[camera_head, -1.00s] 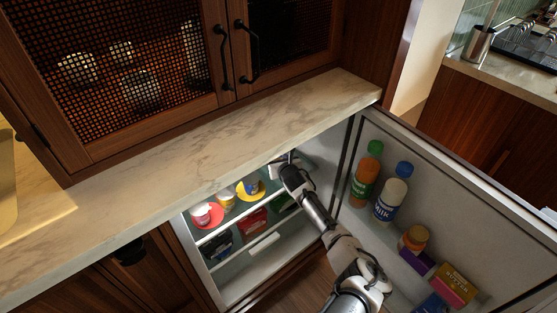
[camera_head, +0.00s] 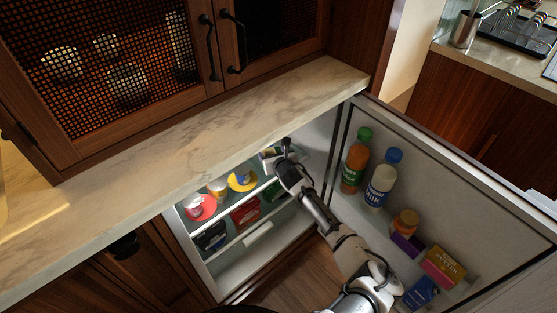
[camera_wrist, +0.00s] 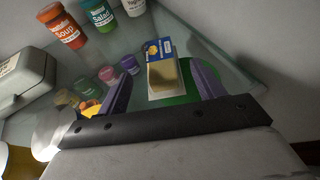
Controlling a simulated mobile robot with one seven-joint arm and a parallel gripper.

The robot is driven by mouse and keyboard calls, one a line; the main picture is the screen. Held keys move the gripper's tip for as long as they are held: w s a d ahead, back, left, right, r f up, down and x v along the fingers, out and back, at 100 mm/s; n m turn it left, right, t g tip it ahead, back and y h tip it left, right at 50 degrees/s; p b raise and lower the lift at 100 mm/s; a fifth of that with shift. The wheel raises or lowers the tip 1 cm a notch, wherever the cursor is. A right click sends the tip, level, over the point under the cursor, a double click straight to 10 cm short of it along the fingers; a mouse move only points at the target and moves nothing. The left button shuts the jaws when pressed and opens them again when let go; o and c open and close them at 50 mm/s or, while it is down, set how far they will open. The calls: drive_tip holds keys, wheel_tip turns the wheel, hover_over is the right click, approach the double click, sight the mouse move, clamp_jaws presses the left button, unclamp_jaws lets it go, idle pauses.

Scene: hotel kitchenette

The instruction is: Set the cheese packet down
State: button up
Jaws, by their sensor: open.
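The cheese packet (camera_wrist: 165,74), a pale yellow block with a blue-and-white label, is in the middle of the wrist view. It lies between the two purple fingers of my gripper (camera_wrist: 160,82), with a gap visible on either side. My gripper is open. The packet appears to be at the glass shelf (camera_wrist: 222,62); a green surface (camera_wrist: 188,98) shows around its near end, and I cannot tell whether it touches the packet. In the head view my gripper (camera_head: 273,155) is inside the fridge at the upper right, and the packet is not clearly visible there.
Soup (camera_wrist: 62,25) and salad (camera_wrist: 98,14) jars stand beyond the packet; a grey box (camera_wrist: 22,78) is at left. The open door (camera_head: 470,190) holds bottles at right. The counter (camera_head: 200,140) overhangs the fridge.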

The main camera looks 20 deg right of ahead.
drive_tip(key=v, duration=0.7)
drive_tip(key=shift+s, duration=0.25)
